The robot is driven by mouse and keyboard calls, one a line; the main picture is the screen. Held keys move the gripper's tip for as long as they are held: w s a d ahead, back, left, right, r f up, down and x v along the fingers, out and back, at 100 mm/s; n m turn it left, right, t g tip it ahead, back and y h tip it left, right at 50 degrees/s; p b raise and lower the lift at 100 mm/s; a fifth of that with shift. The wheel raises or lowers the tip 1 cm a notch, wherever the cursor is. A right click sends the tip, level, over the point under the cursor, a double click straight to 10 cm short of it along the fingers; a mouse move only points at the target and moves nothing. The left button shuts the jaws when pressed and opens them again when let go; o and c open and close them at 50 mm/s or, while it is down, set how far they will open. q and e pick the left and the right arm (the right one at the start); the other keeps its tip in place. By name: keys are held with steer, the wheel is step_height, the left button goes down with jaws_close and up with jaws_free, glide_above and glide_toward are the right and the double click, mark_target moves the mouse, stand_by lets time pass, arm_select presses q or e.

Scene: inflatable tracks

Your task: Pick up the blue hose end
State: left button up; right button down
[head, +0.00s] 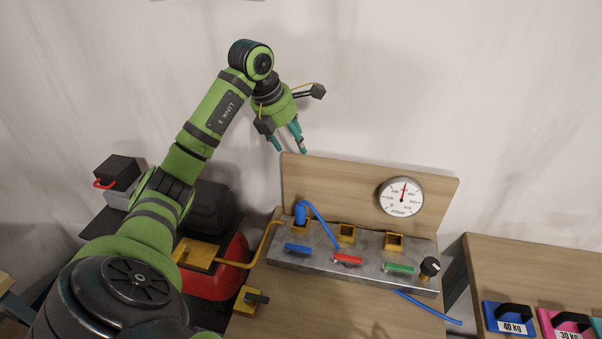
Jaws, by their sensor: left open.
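The blue hose end (300,213) is a thick blue fitting standing upright at the leftmost yellow socket on the grey metal block (320,255). I cannot tell how deep it sits. From it a thin blue hose (322,222) arcs right and down to the block near the red handle. A blue length of hose (430,307) also shows at the block's front right; the link between them is hidden. My left gripper (289,143) is open and empty, fingers pointing down, above the wooden backboard's top left edge and above the blue hose end, apart from it. My right gripper is not in view.
The block carries blue (298,249), red (347,259) and green (399,268) handles and a black knob (429,267). A pressure gauge (402,196) is on the backboard (345,185). A yellow hose (262,243) runs left. Labelled weights (508,318) lie on the right table.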

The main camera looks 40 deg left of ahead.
arm_select(q)
steer(key=b, duration=0.3)
glide_above(298, 207)
steer(key=s, duration=0.1)
step_height(298, 207, down, 5)
steer(key=f+b, duration=0.4)
steer(key=b, duration=0.1)
steer(key=f+b, duration=0.4)
steer(key=f, duration=0.1)
steer(key=f+b, duration=0.5)
steer(key=shift+s+a+f+b, duration=0.2)
steer(key=shift+a+b, duration=0.05)
steer(key=shift+b, duration=0.1)
steer(key=shift+f, duration=0.15)
steer(key=shift+d+f, duration=0.15)
steer(key=shift+w+f+p, duration=0.15)
steer(key=shift+f+p, duration=0.15)
steer(key=x, duration=0.2)
steer(key=p+x, duration=0.1)
steer(key=x, duration=0.1)
steer(key=shift+f, duration=0.35)
steer(key=shift+w+f+p, duration=0.1)
steer(key=shift+f+p, duration=0.2)
steer(key=shift+f, duration=0.2)
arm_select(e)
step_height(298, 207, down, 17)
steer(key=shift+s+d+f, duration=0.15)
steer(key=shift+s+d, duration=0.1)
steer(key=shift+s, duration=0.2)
